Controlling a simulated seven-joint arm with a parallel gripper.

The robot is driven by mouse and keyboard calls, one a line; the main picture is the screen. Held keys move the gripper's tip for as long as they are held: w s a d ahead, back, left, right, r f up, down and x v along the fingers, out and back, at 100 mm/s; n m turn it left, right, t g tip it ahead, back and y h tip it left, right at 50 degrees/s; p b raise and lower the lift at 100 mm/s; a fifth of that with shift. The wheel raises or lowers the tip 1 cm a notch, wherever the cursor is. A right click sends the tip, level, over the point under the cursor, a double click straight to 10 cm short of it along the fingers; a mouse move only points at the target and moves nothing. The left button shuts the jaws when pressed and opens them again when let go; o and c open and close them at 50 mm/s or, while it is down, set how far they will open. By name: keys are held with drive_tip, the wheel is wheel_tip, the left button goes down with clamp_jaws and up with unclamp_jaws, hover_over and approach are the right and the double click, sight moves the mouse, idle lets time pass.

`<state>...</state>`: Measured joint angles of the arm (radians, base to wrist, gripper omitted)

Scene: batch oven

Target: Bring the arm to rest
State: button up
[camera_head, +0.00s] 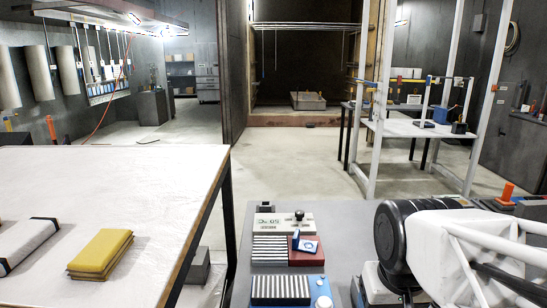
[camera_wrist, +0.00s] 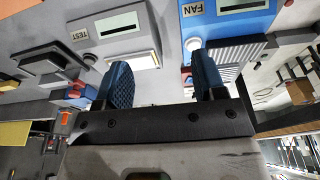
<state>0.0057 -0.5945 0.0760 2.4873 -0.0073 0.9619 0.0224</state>
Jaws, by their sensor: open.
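My arm (camera_head: 455,250) shows at the lower right of the head view, with a black joint and a white cover. Its gripper is not visible there. In the wrist view my gripper (camera_wrist: 163,78) shows two blue textured fingers set wide apart on a dark bar. It is open, and I see nothing held between the fingers. The fingers appear over a grey bench, with a grey panel marked TEST (camera_wrist: 125,45) and a blue panel marked FAN (camera_wrist: 235,18) beyond them. I cannot tell how high the gripper is above them.
Control boxes stand on the grey bench, including a beige one with a black knob (camera_head: 283,223) and a blue ribbed one (camera_head: 281,290). A white table (camera_head: 110,190) at left bears yellow pads (camera_head: 101,252). Open floor (camera_head: 290,165) lies behind, before a dark chamber.

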drive_tip(key=shift+s+f, duration=0.35)
drive_tip(key=shift+s, duration=0.2)
drive_tip(key=shift+s+f, duration=0.3)
drive_tip(key=shift+s, duration=0.25)
